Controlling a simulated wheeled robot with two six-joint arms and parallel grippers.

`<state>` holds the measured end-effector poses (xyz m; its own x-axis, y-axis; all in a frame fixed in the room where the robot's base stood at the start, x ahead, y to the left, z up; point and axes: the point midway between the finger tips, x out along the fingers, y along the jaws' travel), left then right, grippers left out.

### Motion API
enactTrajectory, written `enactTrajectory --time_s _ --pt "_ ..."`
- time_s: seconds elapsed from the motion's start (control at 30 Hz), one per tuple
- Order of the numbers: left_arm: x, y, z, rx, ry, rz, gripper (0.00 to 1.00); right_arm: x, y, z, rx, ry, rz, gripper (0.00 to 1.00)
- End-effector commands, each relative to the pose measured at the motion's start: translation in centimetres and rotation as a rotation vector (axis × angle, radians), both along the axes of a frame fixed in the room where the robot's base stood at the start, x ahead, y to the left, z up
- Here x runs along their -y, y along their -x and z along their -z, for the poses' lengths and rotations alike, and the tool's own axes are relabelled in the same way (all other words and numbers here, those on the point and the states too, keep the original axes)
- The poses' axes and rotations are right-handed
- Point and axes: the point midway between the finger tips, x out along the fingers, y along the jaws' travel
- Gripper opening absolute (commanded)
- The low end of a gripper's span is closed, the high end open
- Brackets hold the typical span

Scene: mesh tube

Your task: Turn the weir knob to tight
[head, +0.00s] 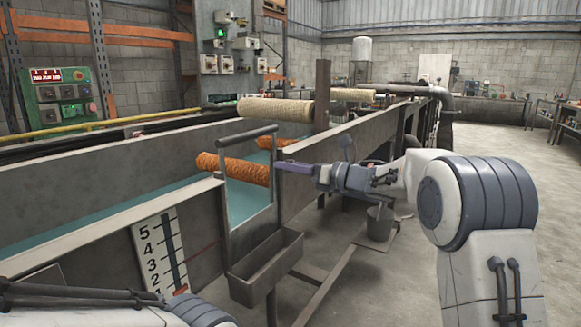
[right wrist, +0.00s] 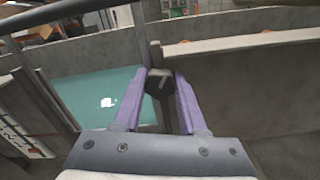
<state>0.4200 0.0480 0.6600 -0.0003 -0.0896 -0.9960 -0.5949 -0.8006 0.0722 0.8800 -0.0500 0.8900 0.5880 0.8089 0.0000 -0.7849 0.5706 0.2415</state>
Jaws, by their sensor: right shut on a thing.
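The weir knob (right wrist: 158,83) is a dark, faceted knob with a pale mark on its face, seen in the right wrist view. My right gripper (right wrist: 160,75) has its purple fingers on both sides of it and is shut on it. In the head view my right gripper (head: 280,167) reaches in from the right to the right post of the weir frame, and the knob is hidden there. The weir frame (head: 249,135) has a grey top bar and stands upright at the tank's end. My left gripper is not in view.
A metal trough (head: 262,268) hangs below the weir. Teal water (head: 245,200) and an orange roller (head: 235,168) lie behind the frame. A number scale (head: 160,255) is on the tank front at left. A bucket (head: 379,222) is below my right arm. Open floor lies at right.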

Motion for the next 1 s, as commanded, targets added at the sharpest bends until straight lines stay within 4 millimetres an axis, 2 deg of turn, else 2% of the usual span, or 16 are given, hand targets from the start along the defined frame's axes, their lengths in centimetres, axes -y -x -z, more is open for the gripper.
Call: enactTrajectory --time_s 0.3,0.77,0.8,0.83,0.87,1.0 --pt "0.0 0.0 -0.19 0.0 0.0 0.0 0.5 0.08 0.02 0.07 -0.085 -0.059 0.0 0.0" --pt "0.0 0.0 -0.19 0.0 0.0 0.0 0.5 0.15 0.01 0.1 -0.094 -0.066 0.0 0.0" --pt "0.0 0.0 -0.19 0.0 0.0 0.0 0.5 0.15 0.01 0.1 -0.094 -0.066 0.0 0.56" --pt "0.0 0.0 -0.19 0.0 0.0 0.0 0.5 0.14 0.01 0.1 -0.094 -0.066 0.0 0.68" --pt "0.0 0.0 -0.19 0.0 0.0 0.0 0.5 0.14 0.0 0.09 -0.094 -0.066 0.0 0.71" --pt "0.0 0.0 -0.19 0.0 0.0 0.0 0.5 0.1 0.0 0.07 -0.094 -0.067 0.0 0.71"
